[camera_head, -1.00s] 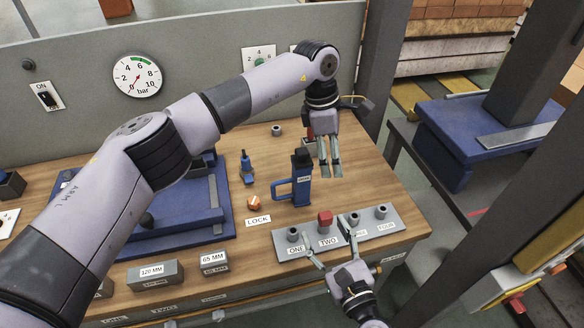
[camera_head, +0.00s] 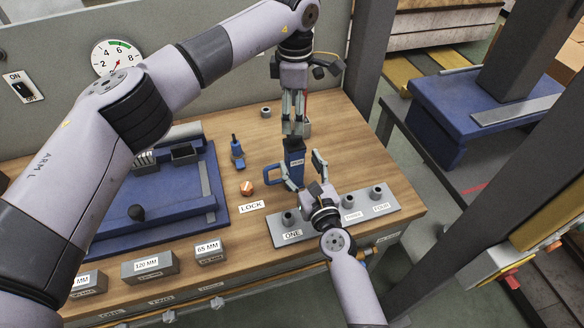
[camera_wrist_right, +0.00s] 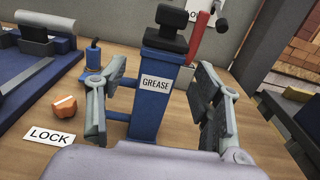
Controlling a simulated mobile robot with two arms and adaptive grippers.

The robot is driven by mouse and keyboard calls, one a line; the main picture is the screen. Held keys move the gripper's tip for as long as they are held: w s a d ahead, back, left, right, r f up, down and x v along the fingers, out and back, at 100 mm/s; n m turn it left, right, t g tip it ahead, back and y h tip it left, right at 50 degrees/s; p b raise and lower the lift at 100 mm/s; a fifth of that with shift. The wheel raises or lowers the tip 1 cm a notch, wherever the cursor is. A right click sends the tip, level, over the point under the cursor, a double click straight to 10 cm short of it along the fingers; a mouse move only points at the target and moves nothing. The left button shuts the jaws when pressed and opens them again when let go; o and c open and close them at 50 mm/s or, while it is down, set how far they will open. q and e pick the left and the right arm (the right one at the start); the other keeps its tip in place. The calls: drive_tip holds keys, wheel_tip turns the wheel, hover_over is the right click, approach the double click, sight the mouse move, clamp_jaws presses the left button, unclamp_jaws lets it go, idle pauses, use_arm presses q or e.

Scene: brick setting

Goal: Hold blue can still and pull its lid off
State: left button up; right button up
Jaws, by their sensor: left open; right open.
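The blue can (camera_head: 295,158), labelled GREASE, stands upright on the bench with its handle on the left. Its dark lid (camera_head: 293,143) sits on top; can (camera_wrist_right: 158,80) and lid (camera_wrist_right: 168,38) also show in the right wrist view. My left gripper (camera_head: 292,128) is open, pointing down just above the lid; whether it touches is not clear. My right gripper (camera_head: 304,170) is open in front of the can. In the right wrist view its fingers (camera_wrist_right: 157,110) stand left and right of the can, with a gap visible on the right.

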sight(297, 158)
drive_tip(key=x, duration=0.5)
drive_tip(key=shift+w, duration=0.15)
drive_tip(key=shift+c, duration=0.4)
clamp_jaws()
idle(0.4)
